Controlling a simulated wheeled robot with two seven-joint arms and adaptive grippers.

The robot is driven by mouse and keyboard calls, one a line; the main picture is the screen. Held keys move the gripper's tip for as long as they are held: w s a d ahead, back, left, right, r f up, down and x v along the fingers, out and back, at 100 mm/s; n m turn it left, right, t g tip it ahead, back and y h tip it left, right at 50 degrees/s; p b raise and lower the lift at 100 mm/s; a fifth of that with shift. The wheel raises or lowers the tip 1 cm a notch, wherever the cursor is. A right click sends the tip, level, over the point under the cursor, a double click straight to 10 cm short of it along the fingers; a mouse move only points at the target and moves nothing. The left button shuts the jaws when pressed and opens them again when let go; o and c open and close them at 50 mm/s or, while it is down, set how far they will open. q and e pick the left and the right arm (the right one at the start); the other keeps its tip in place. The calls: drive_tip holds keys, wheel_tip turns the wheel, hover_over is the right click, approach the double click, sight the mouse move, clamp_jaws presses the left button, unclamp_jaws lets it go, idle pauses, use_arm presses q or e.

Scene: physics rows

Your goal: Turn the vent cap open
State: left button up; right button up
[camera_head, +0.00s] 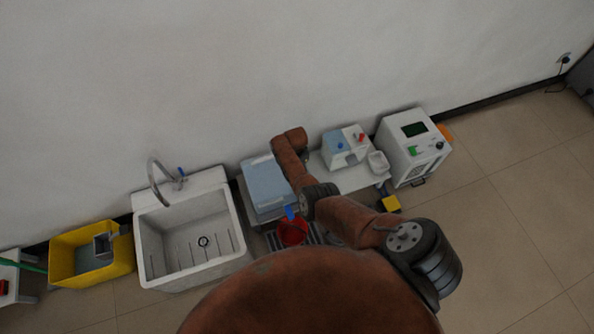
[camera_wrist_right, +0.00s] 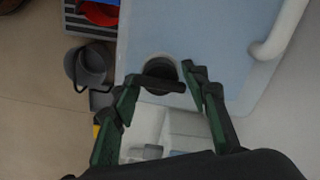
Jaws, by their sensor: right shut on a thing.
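The vent cap (camera_wrist_right: 160,69) is a dark round piece with a dark bar across it, set in the top of a light blue box (camera_wrist_right: 215,25). The box also shows in the head view (camera_head: 266,186), between the sink and a small white machine. My right gripper (camera_wrist_right: 164,78) has its green and black fingers on both sides of the cap's bar and is shut on it. How far the cap is turned cannot be told. In the head view my right arm hides the cap and the gripper. My left gripper is in neither view.
A white sink (camera_head: 190,245) with a tap and a yellow tub (camera_head: 75,270) stand left. A red bowl (camera_head: 292,232) sits in front of the box. A white machine (camera_head: 345,147) and a white cabinet (camera_head: 408,150) stand right.

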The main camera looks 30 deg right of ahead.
drive_tip(key=o, duration=0.9)
wheel_tip(320, 180, up, 12)
idle(0.6)
